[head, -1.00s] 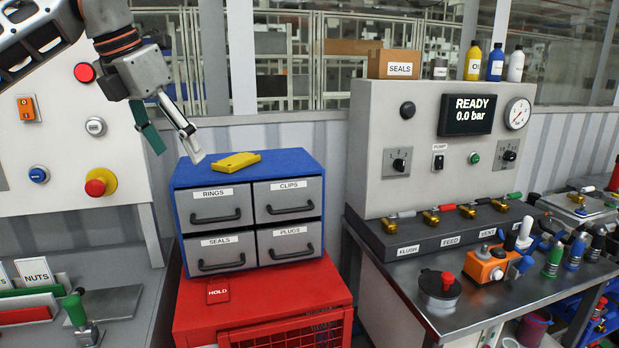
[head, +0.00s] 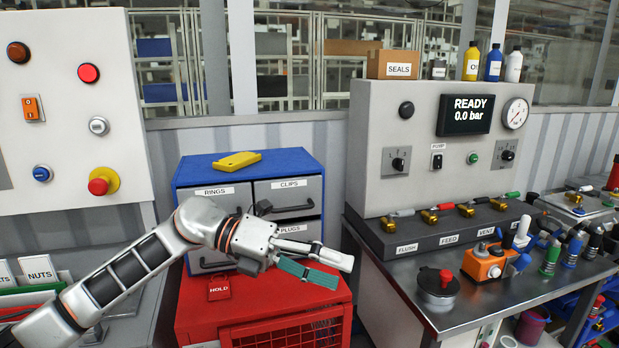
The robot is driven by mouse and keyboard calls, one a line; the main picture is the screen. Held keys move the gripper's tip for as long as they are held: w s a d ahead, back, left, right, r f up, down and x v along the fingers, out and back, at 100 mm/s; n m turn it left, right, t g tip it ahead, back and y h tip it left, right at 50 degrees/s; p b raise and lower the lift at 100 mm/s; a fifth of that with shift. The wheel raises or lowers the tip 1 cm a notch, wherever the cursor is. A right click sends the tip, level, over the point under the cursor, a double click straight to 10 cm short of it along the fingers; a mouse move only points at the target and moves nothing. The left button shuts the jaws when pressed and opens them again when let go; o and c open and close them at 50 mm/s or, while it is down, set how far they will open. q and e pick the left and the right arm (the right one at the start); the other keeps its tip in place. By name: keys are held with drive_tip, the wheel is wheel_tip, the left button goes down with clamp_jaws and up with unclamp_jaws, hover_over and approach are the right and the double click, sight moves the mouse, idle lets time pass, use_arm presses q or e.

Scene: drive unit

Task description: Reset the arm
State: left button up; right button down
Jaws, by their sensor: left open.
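My left arm comes in from the lower left. My left gripper (head: 336,268) is open and empty, its fingers pointing right, in front of the lower part of the blue drawer cabinet (head: 290,160) and over the red cabinet (head: 265,305). One finger is pale metal, the other has a green pad. A yellow device (head: 237,161) lies on top of the blue cabinet, apart from the gripper. My right gripper is not in view.
A test bench (head: 480,305) stands at the right with a READY display (head: 466,115), valves and an orange device (head: 486,263). A control panel (head: 70,150) with buttons is on the left. A red HOLD tag (head: 219,288) is near the arm.

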use_arm(q)
drive_tip(key=a+f+n+t+y, duration=0.2)
drive_tip(key=a+f+n+t, duration=0.3)
drive_tip(key=f+n+t, duration=0.45)
drive_tip(key=w+a+f+n+t+y, duration=0.15)
drive_tip(key=a+f+n+t, duration=0.25)
drive_tip(key=f+n, duration=0.55)
drive_tip(key=a+f+n+t+y, duration=0.2)
drive_tip(key=a+f+n+t, duration=0.35)
drive_tip(key=n, duration=0.75)
drive_tip(key=s+a+f+n+g+y, duration=0.3)
drive_tip(key=s+a+f+n, duration=0.1)
drive_tip(key=s+f, duration=0.6)
drive_tip(key=s+a+f+n+g+y, duration=0.2)
drive_tip(key=s+a+f+n+y, duration=0.2)
drive_tip(key=s+a+f, duration=0.3)
drive_tip(key=s+f, duration=0.3)
drive_tip(key=f, duration=0.2)
drive_tip(key=shift+f+g, duration=0.4)
